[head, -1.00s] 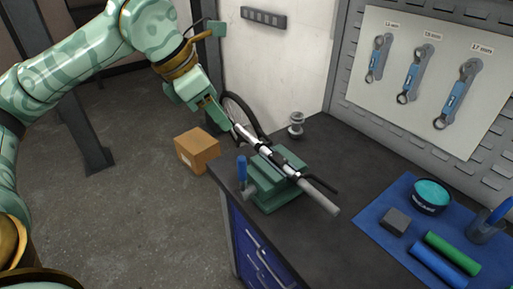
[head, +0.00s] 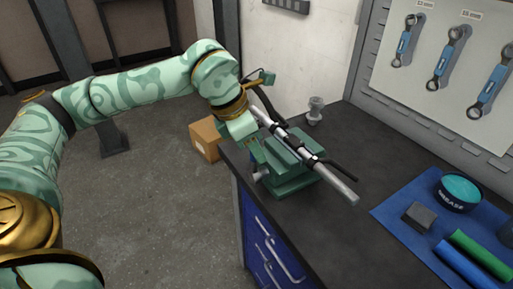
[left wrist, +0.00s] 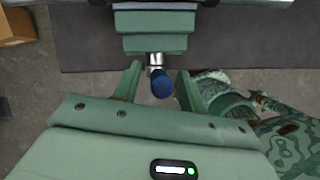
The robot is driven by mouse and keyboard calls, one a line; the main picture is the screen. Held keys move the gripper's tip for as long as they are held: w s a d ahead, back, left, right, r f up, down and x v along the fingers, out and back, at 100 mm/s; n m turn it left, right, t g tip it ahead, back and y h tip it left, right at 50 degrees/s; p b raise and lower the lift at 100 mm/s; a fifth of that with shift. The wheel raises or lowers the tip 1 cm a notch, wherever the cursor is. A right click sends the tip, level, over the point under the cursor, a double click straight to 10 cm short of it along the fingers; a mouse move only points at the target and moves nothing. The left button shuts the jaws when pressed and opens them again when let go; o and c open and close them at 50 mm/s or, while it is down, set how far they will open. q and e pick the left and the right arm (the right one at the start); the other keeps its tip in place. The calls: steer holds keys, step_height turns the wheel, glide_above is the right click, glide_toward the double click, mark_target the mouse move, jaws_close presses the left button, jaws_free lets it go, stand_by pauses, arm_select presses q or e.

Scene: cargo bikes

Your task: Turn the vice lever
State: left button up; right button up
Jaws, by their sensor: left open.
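The green vice (head: 290,180) stands at the near left corner of the dark workbench, with a silver bar clamped across its top. Its lever has a blue handle end (left wrist: 162,86) on a silver shaft, seen below the vice body (left wrist: 150,22) in the left wrist view. My left gripper (head: 257,153) is at the vice's left side. In the left wrist view its two fingers (left wrist: 160,72) stand apart, one on each side of the lever, with gaps visible. In the head view the gripper hides most of the lever.
A cardboard box (head: 205,139) lies on the floor left of the bench. A grease tub (head: 458,192), a dark block (head: 419,216) and green and blue rolls lie on a blue mat (head: 392,216) at right. A small silver object (head: 315,110) stands behind the vice.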

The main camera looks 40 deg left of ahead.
arm_select(q)
steer(key=shift+f, duration=0.2)
arm_select(e)
steer(key=shift+s, duration=0.2)
arm_select(q)
jaws_close()
arm_select(e)
steer(key=shift+d, duration=0.3)
arm_select(q)
steer(key=shift+w+a, duration=0.1)
steer(key=w+a+f+n+g+h+b, duration=0.2)
steer(key=w+a+f+g+h+b, duration=0.1)
steer(key=a+h, duration=0.4)
steer(key=f+h+b, duration=0.1)
steer(key=h+b, duration=0.1)
steer(key=h, duration=0.1)
steer(key=shift+a+n, duration=0.2)
steer(key=shift+n, duration=0.1)
arm_select(e)
steer(key=shift+g, duration=0.3)
steer(key=f, duration=0.1)
steer(key=s+f, duration=0.1)
steer(key=f, duration=0.1)
steer(key=s+f, duration=0.1)
steer(key=f, duration=0.1)
steer(key=shift+s+a, duration=0.1)
steer(key=shift+s, duration=0.05)
arm_select(q)
steer(key=shift+f, duration=0.1)
